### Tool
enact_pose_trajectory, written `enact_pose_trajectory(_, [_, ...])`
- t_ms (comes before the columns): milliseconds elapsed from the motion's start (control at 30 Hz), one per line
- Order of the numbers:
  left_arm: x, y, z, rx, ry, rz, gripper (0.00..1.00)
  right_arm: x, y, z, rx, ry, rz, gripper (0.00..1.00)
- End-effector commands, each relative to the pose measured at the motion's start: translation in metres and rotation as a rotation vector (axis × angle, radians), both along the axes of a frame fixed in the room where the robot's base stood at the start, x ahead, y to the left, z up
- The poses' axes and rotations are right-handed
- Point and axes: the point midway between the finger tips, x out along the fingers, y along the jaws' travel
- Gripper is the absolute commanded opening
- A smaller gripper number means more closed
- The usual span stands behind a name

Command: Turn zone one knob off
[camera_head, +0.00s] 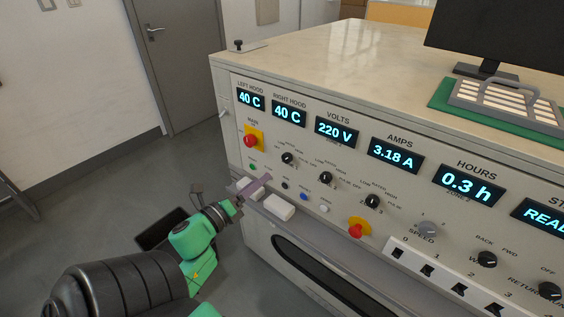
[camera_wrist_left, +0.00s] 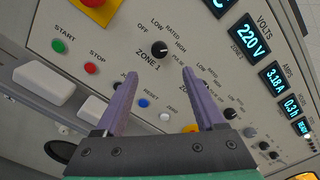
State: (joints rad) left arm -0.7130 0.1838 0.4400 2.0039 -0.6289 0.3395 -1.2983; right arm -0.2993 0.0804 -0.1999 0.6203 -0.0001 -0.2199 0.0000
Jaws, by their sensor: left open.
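The zone one knob (camera_head: 288,158) is a small black dial on the panel, below the two hood displays. In the left wrist view it (camera_wrist_left: 159,48) sits just above and between the fingertips, apart from both, with OFF, LOW, RATED, HIGH and PULSE printed around it. Its pointer setting is too small to read surely. My left gripper (camera_head: 252,190) is in front of the panel's lower left, below the knob. Its two purple fingers also show in the wrist view (camera_wrist_left: 160,74), spread with nothing between them. My right gripper is not in view.
A red button (camera_head: 250,141) on a yellow plate is left of the knob. The zone two (camera_head: 325,178) and zone three (camera_head: 372,202) knobs are to the right. White blocks (camera_head: 279,207) jut out below, near the gripper. Small push buttons (camera_wrist_left: 143,103) lie under the knob.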

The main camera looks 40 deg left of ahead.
Motion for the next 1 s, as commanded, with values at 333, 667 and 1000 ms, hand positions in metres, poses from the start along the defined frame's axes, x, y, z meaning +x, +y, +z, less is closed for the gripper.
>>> enact_pose_trajectory(333, [0.089,0.003,0.003,-0.004,-0.001,0.001,0.71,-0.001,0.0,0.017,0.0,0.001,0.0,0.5])
enact_pose_trajectory(667, [0.106,0.002,0.0,-0.006,0.001,0.001,0.71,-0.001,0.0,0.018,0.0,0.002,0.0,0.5])
enact_pose_trajectory(1000, [0.106,0.002,0.0,-0.006,0.001,0.001,0.0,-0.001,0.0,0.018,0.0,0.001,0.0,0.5])
